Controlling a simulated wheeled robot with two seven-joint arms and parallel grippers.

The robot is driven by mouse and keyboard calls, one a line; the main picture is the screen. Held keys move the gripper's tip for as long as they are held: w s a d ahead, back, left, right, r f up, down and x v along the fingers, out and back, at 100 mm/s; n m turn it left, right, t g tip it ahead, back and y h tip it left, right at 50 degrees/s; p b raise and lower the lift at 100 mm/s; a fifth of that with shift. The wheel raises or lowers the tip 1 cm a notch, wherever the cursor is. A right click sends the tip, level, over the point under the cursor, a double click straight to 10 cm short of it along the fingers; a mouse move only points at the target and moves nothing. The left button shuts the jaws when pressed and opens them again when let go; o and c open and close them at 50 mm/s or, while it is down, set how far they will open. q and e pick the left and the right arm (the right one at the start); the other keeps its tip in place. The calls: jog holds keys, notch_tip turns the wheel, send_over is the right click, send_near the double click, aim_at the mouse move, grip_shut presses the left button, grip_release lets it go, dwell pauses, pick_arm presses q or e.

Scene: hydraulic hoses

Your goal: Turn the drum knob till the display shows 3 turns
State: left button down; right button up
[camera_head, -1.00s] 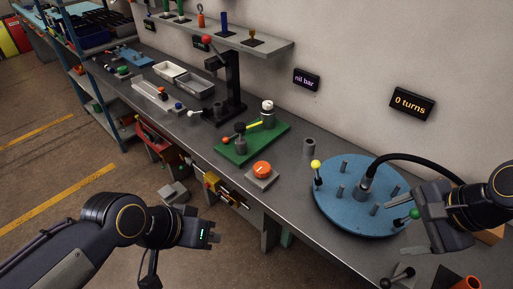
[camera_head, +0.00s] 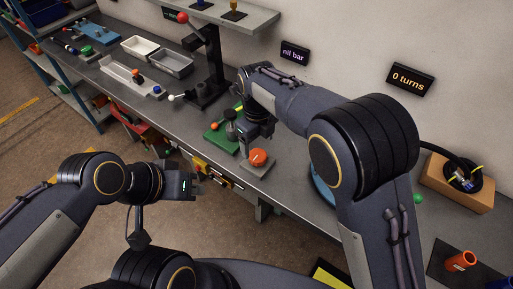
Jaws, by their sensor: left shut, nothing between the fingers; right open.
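The display (camera_head: 406,79) on the wall reads "0 turns". The blue drum (camera_head: 323,190) is almost wholly hidden behind my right arm; only a sliver of its left edge shows. A green knob (camera_head: 418,198) shows just right of that arm; the yellow knob on the drum is hidden. My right gripper (camera_head: 255,140) is open, reaching across the bench beside the green plate (camera_head: 219,139), above and behind the orange dial (camera_head: 258,158). Its fingertips are small and partly unclear. My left gripper (camera_head: 195,184) is shut and empty, in front of the bench edge.
A second display (camera_head: 294,53) reads "nil bar". A lever stand (camera_head: 213,65) with a red ball and two trays (camera_head: 171,64) are further left on the bench.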

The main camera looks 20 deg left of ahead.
aim_at(257, 154)
notch_tip(257, 154, down, 5)
jog(key=shift+r+p, duration=0.1)
jog(key=shift+p, duration=0.2)
jog(key=c, duration=1)
